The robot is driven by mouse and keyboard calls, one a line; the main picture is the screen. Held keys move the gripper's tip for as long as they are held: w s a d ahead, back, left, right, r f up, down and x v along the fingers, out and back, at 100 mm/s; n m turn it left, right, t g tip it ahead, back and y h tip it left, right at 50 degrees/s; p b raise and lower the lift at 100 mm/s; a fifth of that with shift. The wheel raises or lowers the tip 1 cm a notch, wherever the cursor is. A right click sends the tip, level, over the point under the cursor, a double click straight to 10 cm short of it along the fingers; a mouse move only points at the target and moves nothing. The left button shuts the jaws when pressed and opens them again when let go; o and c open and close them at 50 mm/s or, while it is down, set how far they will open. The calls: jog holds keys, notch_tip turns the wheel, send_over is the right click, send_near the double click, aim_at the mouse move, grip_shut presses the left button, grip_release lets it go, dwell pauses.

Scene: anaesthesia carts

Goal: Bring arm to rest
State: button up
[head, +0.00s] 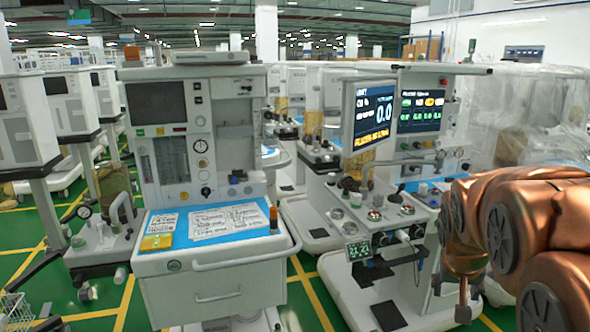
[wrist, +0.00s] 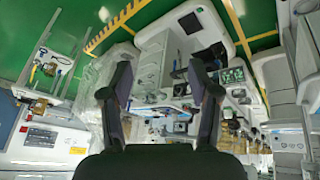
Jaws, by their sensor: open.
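My copper-coloured arm (head: 530,225) is bent at the right side of the head view, in front of the right-hand anaesthesia cart. My gripper (wrist: 160,85) shows in the wrist view with its two dark fingers spread wide apart. Nothing is held between them; carts and green floor show through the gap at a distance. In the head view I cannot make out the fingers.
A white anaesthesia cart (head: 215,280) with a blue mat and papers stands at centre left. Another cart with lit screens (head: 372,114) stands right of centre, close to my arm. Plastic-wrapped equipment (head: 530,110) is behind my arm. Green floor (head: 312,292) shows between the carts.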

jog(key=s+a+n+g+y+p, duration=0.1)
jog(key=s+a, duration=0.3)
jog(key=s, duration=0.5)
jog(key=s+a+n+g+y+p, duration=0.1)
jog(key=s+a+g+p, duration=0.2)
jog(key=s, duration=0.7)
jog(key=s+a+n+g+y+p, duration=0.1)
jog(key=s+a+n+g+p, duration=0.1)
jog(key=s+a, duration=0.5)
jog(key=s+p, duration=0.1)
jog(key=s, duration=0.1)
jog(key=shift+s+a+r, duration=0.2)
jog(key=shift+s+r, duration=0.15)
